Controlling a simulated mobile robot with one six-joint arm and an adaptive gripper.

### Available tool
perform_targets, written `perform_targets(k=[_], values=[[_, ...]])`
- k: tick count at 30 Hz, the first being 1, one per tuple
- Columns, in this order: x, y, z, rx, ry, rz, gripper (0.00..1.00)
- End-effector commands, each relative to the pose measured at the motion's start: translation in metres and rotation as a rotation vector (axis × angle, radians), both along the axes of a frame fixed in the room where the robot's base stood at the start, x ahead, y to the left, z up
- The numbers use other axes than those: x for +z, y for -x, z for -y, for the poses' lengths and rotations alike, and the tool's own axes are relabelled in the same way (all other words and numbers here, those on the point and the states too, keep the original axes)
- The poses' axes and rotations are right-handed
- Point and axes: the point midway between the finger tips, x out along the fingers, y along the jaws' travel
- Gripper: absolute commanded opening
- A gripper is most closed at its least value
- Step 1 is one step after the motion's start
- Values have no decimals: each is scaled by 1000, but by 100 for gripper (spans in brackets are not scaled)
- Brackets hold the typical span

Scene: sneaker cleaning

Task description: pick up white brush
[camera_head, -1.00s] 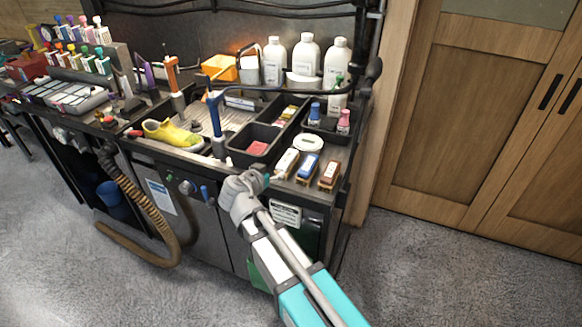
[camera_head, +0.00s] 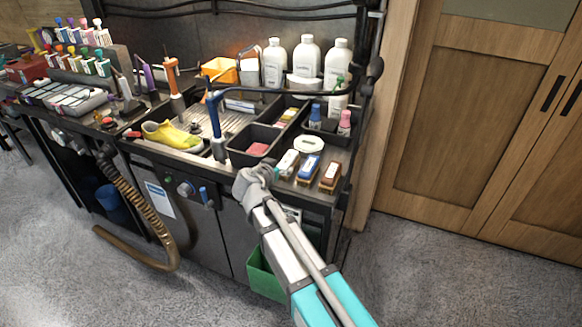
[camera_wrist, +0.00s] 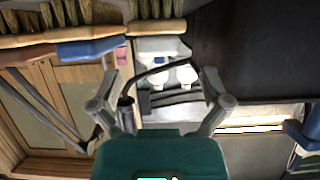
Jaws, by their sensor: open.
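The white brush (camera_head: 287,164) lies at the front right of the bench, leftmost in a row of three brushes. The blue brush (camera_head: 309,167) and the brown brush (camera_head: 330,176) lie to its right. In the head view my gripper (camera_head: 272,172) is just left of and in front of the white brush; its fingers are hard to make out there. In the wrist view my gripper (camera_wrist: 158,82) is open, with nothing between the fingers. Brush bristles and wooden edges cross the top of that view, with the blue brush (camera_wrist: 90,47) left of a pale brush (camera_wrist: 157,27), apparently the white one.
A black divided tray (camera_head: 248,160) stands behind and left of the brushes. A white round lid (camera_head: 308,143) and small bottles (camera_head: 344,122) stand behind them. A yellow shoe (camera_head: 172,136) and a blue-handled tool (camera_head: 216,125) are farther left. A green bin (camera_head: 262,278) stands below.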

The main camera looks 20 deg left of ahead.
Motion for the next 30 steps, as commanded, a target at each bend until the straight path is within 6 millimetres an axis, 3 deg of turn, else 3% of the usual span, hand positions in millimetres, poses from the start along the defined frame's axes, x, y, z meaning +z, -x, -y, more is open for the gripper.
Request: perform_targets(k=[13,30], values=[[-22,-41,4,0,0,0,97],[-21,-43,5,0,0,0,97]])
